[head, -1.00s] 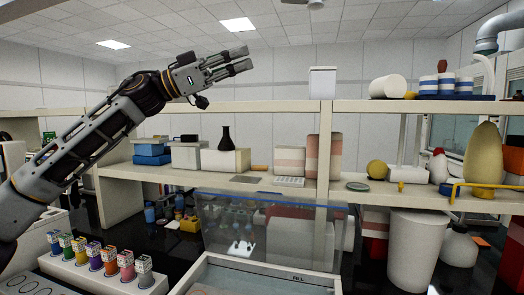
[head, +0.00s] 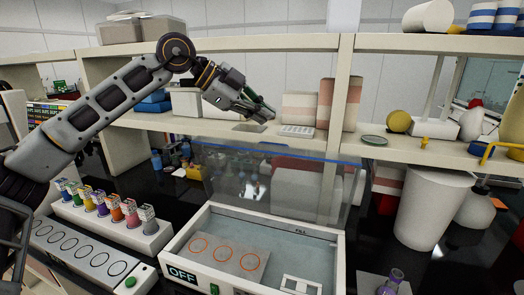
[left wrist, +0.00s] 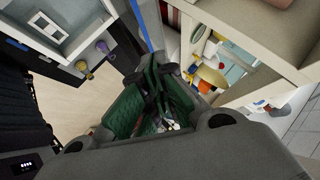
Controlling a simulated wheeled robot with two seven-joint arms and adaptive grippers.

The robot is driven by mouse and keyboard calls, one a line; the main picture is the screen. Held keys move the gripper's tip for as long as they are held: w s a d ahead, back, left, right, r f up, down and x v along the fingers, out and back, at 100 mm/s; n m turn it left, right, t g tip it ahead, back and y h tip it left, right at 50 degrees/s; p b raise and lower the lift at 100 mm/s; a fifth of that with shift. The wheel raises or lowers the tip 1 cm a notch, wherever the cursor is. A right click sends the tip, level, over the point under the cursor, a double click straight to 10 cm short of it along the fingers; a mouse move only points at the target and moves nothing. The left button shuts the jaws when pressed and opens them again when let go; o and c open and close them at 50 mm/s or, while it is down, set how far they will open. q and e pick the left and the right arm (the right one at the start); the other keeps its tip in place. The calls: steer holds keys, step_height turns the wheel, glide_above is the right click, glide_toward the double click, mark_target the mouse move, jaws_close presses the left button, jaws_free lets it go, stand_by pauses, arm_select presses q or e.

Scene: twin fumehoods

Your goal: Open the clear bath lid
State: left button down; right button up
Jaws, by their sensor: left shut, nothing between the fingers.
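The clear bath lid (head: 232,172) stands raised, close to upright, along the back edge of the white-rimmed water bath (head: 335,238). Its top edge is a blue strip, which also appears as a blue line in the left wrist view (left wrist: 142,22). The bath is uncovered at the top and shows its inside. My left gripper (head: 268,115) is shut and empty, above and behind the lid's top edge, with a gap between them. In the left wrist view, my left gripper's dark green fingers (left wrist: 160,108) show close together. My right gripper is not in view.
A shelf (head: 390,150) with boxes and vessels runs just behind the lid and near my left gripper. A rack of coloured bottles (head: 105,215) stands left of the bath. A purple-topped flask (head: 392,282) is at the front right.

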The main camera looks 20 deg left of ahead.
mark_target(259, 152)
arm_select(q)
steer(key=a+f+n+y, duration=0.2)
steer(key=a+f+y, duration=0.2)
steer(key=a, duration=0.2)
steer(key=shift+f+n+g, duration=0.3)
steer(key=shift+n, duration=0.1)
steer(key=shift+s, duration=0.15)
steer(key=shift+d, duration=0.1)
steer(key=shift+p+x, duration=1.1)
steer(key=shift+x, duration=3.9)
